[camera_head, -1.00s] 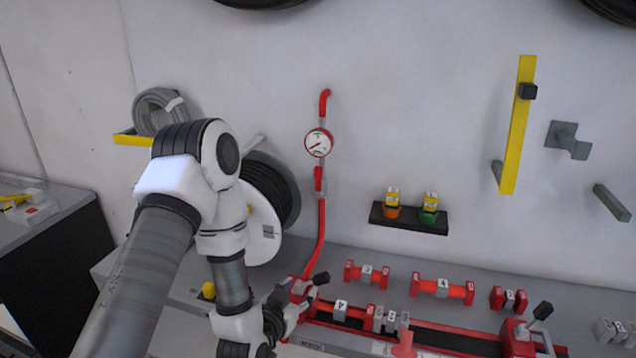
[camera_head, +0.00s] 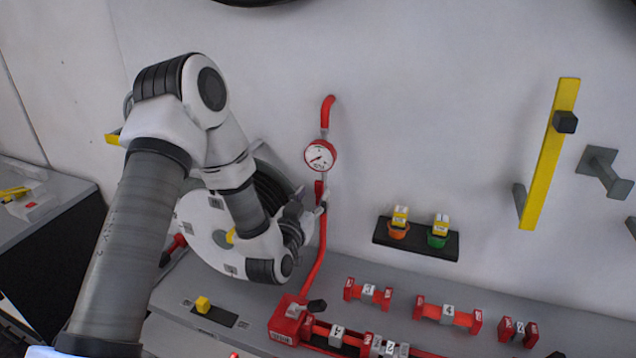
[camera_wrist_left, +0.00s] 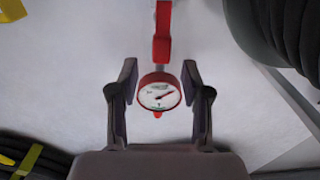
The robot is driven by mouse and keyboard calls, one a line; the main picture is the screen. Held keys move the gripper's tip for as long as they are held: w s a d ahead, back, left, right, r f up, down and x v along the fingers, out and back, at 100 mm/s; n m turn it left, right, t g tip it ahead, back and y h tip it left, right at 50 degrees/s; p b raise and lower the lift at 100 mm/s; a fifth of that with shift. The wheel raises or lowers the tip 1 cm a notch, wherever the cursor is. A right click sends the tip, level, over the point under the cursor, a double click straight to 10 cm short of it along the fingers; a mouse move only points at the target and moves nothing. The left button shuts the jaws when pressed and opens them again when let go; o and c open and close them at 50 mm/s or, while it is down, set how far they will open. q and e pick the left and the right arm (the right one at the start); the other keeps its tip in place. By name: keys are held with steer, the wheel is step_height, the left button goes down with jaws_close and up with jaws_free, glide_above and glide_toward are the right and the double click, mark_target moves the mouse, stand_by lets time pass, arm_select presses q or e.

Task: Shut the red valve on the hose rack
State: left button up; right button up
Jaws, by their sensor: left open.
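The red valve (camera_head: 319,188) has a red lever on the pipe just below the round gauge (camera_head: 320,156). In the left wrist view, which looks upside down, the red lever (camera_wrist_left: 162,45) is above the gauge (camera_wrist_left: 159,93) and lies in line with the pipe. My left gripper (camera_head: 312,200) is beside the pipe at about valve height and partly hides it. In the wrist view my left gripper's fingers (camera_wrist_left: 158,68) are apart, one on each side, with the gauge and lever's end showing between them. Contact cannot be told. My right gripper is not in view.
A hose reel (camera_head: 203,228) stands left of the pipe, close behind my left arm. A grey bench (camera_head: 250,290) with red numbered fittings (camera_head: 442,313) runs below. A small black shelf (camera_head: 416,240) and a yellow bar (camera_head: 549,155) are on the wall to the right.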

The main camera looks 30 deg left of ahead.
mark_target(318, 189)
arm_select(q)
steer(key=w, duration=0.1)
steer(key=w+a, duration=0.1)
steer(key=w, duration=0.1)
steer(key=w+f, duration=0.1)
steer(key=shift+w+a+f+p, duration=0.1)
steer(key=shift+w+a+p, duration=0.1)
steer(key=shift+w+p, duration=0.1)
steer(key=shift+s+d, duration=0.1)
steer(key=shift+s, duration=0.1)
steer(key=shift+s+r, duration=0.25)
steer(key=shift+r, duration=0.05)
steer(key=c, duration=0.4)
jaws_close()
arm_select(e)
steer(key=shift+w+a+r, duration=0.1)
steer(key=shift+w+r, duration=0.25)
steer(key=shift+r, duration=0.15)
arm_select(q)
steer(key=shift+d, duration=0.1)
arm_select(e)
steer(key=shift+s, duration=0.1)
